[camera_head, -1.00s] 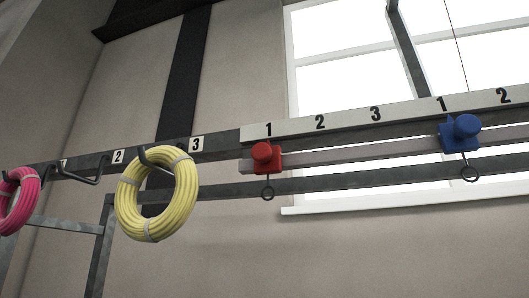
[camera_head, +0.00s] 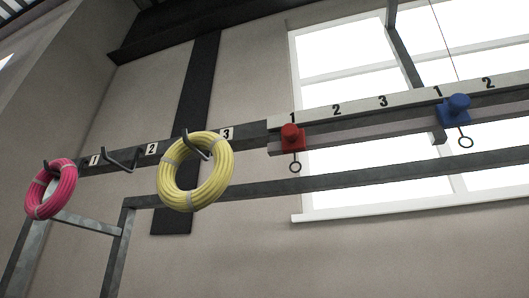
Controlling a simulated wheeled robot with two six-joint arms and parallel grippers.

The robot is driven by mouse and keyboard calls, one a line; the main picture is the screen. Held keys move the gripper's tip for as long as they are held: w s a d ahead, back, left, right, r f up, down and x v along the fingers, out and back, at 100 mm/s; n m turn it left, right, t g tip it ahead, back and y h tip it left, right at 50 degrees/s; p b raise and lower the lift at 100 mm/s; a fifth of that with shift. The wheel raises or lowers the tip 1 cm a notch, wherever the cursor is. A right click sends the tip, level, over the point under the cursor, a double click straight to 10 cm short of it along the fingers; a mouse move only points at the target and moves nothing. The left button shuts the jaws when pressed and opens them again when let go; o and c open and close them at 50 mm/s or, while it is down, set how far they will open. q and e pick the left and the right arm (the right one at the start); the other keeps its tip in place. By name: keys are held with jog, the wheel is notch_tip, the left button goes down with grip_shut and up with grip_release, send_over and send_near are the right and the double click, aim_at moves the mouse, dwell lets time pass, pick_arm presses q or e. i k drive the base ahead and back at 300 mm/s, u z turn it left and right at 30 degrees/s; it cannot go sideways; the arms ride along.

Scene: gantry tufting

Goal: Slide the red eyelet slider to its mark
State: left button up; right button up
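The red eyelet slider (camera_head: 291,138) sits on the rail (camera_head: 350,134) near its left end, under the number 1 on the white scale strip (camera_head: 360,106). It has a round knob, and a small dark ring hangs below it. The strip also shows 2 and 3 to its right. Neither gripper is in view, and nothing touches the slider.
A blue eyelet slider (camera_head: 454,109) sits further right by a second 1. A yellow coil (camera_head: 196,172) and a pink coil (camera_head: 50,189) hang on hooks at left. A lower grey bar (camera_head: 330,180) runs below the rail. A window is behind.

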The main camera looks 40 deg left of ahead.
aim_at(293, 138)
jog(key=u, duration=0.05)
jog(key=k, duration=0.15)
jog(key=u, duration=0.75)
